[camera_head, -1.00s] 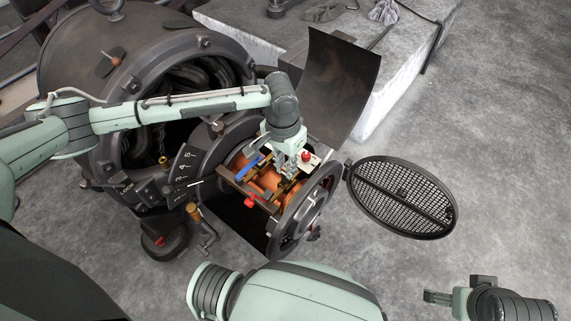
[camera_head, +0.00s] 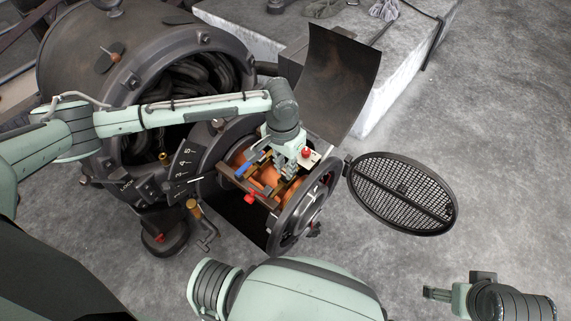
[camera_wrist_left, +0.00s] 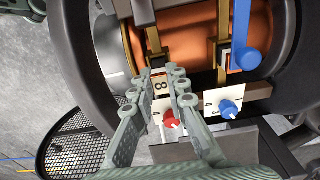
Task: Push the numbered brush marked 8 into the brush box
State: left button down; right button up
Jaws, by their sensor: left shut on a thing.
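The brush marked 8 (camera_wrist_left: 161,85) is a pale block with a dark 8, between the fingertips of my left gripper (camera_wrist_left: 159,73) in the left wrist view. My left gripper is shut on it. A brass brush box (camera_wrist_left: 157,50) lies just ahead of the fingertips, against the copper drum (camera_wrist_left: 190,40). I cannot tell how far the brush is inside it. In the head view my left gripper (camera_head: 288,168) reaches down over the drum and hides the brush. My right gripper (camera_head: 450,294) is at the lower right, away from the machine; its jaw opening is unclear.
A red knob (camera_wrist_left: 172,122) and a blue knob (camera_wrist_left: 230,109) sit on pale plates close to the fingers. A blue lever (camera_wrist_left: 243,42) stands to the right. A raised curved cover (camera_head: 335,85) and an open mesh door (camera_head: 402,195) flank the machine. Floor at right is clear.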

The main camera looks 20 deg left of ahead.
pick_arm(q)
jog(key=shift+f, duration=0.85)
jog(key=c, duration=1.4)
grip_release()
jog(key=shift+f, duration=0.1)
jog(key=shift+c, duration=0.2)
jog(key=r, duration=1.2)
jog(key=shift+s+a, duration=0.1)
jog(key=shift+s, duration=0.2)
